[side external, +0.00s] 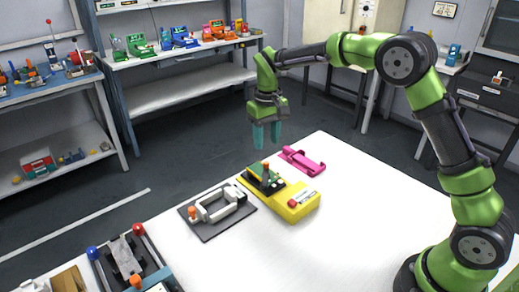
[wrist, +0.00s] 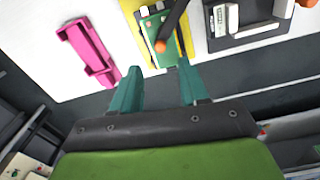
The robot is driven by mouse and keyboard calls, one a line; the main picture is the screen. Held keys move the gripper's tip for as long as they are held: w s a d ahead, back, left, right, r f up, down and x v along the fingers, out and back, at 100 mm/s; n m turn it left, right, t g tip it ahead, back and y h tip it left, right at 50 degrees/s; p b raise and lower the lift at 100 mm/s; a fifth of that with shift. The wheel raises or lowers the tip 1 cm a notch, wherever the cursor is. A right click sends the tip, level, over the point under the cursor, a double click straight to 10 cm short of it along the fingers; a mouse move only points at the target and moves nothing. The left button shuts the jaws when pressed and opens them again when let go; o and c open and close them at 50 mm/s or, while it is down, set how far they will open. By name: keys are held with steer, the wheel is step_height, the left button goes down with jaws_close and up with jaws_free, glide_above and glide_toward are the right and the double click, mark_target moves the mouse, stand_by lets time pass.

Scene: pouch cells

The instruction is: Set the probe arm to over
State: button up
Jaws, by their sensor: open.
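A yellow fixture (side external: 298,208) stands on the white table with a green board (side external: 258,171) at its far left end; the fixture (wrist: 131,6) and board (wrist: 153,35) also show in the wrist view. A black probe arm with an orange tip (side external: 265,166) is at the board. In the wrist view the probe arm (wrist: 174,22) slants across the board's right part; I cannot tell its exact angle or whether it touches. My gripper (side external: 266,146) is open and empty, pointing down above the board end; its teal fingers (wrist: 158,70) are apart, short of the orange tip.
A dark plate with a pale clamp and orange knob (side external: 219,206) lies left of the fixture. A pink holder (side external: 302,162) lies behind it. A rack with blue and red knobbed levers (side external: 124,257) is at front left. The table's right side (side external: 345,225) is clear.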

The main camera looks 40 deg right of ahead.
step_height(320, 180, up, 10)
stand_by(0.3)
steer(key=s+a+m+t+y, duration=0.1)
steer(key=s+t, duration=0.6)
steer(key=s, duration=2)
steer(key=shift+r+m+y, duration=0.35)
steer(key=shift+m+y, duration=0.15)
steer(key=shift+m, duration=0.2)
steer(key=shift+a, duration=0.1)
steer(key=shift+c, duration=0.2)
